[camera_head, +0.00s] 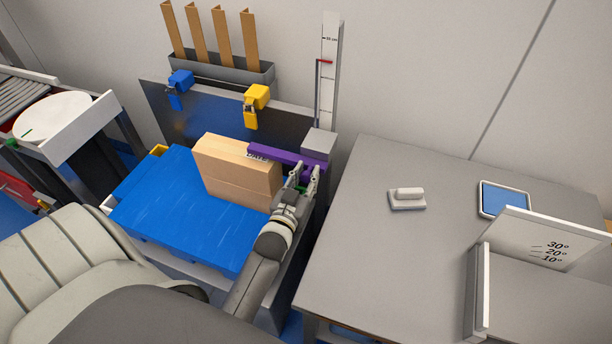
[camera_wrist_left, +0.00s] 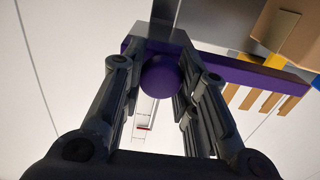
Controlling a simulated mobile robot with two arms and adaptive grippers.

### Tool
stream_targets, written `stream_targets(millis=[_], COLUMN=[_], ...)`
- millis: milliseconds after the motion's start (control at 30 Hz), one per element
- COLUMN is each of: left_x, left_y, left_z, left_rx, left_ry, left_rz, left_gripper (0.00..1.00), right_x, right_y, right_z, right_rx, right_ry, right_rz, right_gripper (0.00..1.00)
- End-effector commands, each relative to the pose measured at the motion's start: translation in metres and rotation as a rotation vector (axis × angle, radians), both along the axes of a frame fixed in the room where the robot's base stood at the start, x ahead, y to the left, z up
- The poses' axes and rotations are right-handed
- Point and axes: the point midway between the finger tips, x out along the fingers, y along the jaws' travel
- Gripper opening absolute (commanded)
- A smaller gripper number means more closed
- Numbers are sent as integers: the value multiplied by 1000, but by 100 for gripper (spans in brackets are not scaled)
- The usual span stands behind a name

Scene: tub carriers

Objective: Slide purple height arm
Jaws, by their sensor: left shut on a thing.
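The purple height arm (camera_head: 272,153) runs left from a grey block (camera_head: 318,142) at the foot of an upright scale (camera_head: 329,85). It passes close behind the top of a light wooden box (camera_head: 236,178); I cannot tell whether they touch. A red pointer (camera_head: 324,61) marks the scale's upper part. My left gripper (camera_head: 306,174) is at the arm's right end. In the left wrist view, its fingers (camera_wrist_left: 160,78) close around a round purple knob (camera_wrist_left: 161,72) on the arm (camera_wrist_left: 250,76). My right gripper is not in view.
The wooden box stands on a blue tub (camera_head: 165,210). Blue (camera_head: 181,77) and yellow (camera_head: 257,96) clamp-like parts hang on the metal back panel (camera_head: 200,128). A grey table (camera_head: 375,240) to the right holds a small white block (camera_head: 407,199) and a tablet (camera_head: 503,198).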

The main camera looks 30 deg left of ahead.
Motion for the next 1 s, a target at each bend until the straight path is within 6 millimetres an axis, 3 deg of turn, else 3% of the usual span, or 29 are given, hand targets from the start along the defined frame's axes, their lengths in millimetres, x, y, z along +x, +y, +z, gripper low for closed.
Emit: stream_targets(millis=[33, 300, 700, 733, 900, 1000], left_x=[2, 3, 3, 3, 2, 2], left_y=[1, 1, 1, 1, 1, 1], left_z=[22, 59, 64, 64, 61, 60], left_rx=[4, 6, 7, 6, 5, 4], left_ry=[-16, -21, -26, -26, -19, -17], left_rz=[-1, -1, -1, -1, 0, 0], left_gripper=[0, 0, 0, 29, 51, 51], right_x=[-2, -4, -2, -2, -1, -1], right_y=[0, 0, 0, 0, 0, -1], right_z=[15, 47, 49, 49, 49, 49], right_rx=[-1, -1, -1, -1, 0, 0], right_ry=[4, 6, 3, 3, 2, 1], right_rz=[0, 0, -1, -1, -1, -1], right_gripper=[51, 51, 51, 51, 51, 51])
